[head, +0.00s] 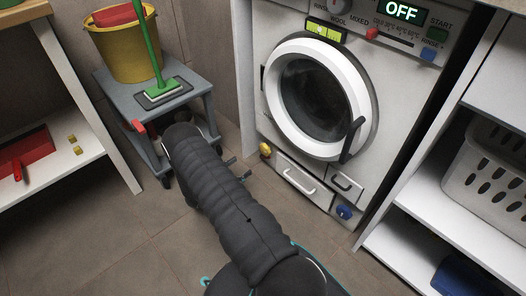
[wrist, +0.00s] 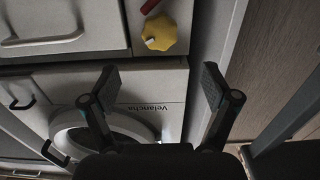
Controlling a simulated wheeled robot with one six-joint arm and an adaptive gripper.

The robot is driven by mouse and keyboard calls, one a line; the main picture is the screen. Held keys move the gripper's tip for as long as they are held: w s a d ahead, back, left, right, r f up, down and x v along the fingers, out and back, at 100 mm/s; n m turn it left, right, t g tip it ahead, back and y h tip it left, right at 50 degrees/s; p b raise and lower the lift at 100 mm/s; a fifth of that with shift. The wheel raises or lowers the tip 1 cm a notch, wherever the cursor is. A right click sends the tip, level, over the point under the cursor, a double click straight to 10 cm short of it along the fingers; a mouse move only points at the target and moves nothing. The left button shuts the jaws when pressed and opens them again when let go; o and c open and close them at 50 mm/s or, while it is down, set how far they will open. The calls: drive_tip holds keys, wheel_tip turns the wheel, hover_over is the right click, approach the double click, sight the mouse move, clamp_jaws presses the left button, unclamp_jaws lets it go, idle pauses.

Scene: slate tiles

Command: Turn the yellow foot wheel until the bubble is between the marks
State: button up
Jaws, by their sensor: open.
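The yellow foot wheel (head: 265,150) is at the lower left corner of the white washing machine (head: 262,60). It also shows in the wrist view (wrist: 160,33) as a lobed knob with a pale line on it, beside a red part. My gripper (head: 238,167) is low in front of the machine, just left of and below the wheel. In the wrist view my gripper (wrist: 157,85) has its fingers wide apart, with the wheel beyond the gap and not touched. A yellow-green level vial (head: 326,30) sits on the machine's top front; its bubble is too small to place.
A blue foot wheel (head: 344,212) is at the machine's lower right. A grey cart (head: 190,82) with a yellow bucket (head: 128,50) and green-handled mop (head: 163,91) stands left. Shelves with a white basket (head: 487,178) stand right. The front floor is tiled.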

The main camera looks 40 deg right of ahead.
sight(263, 151)
drive_tip(key=d, duration=0.9)
drive_tip(key=w+d+b, duration=0.1)
drive_tip(key=d, duration=0.3)
drive_tip(key=shift+d, duration=0.25)
drive_tip(key=c, duration=1.2)
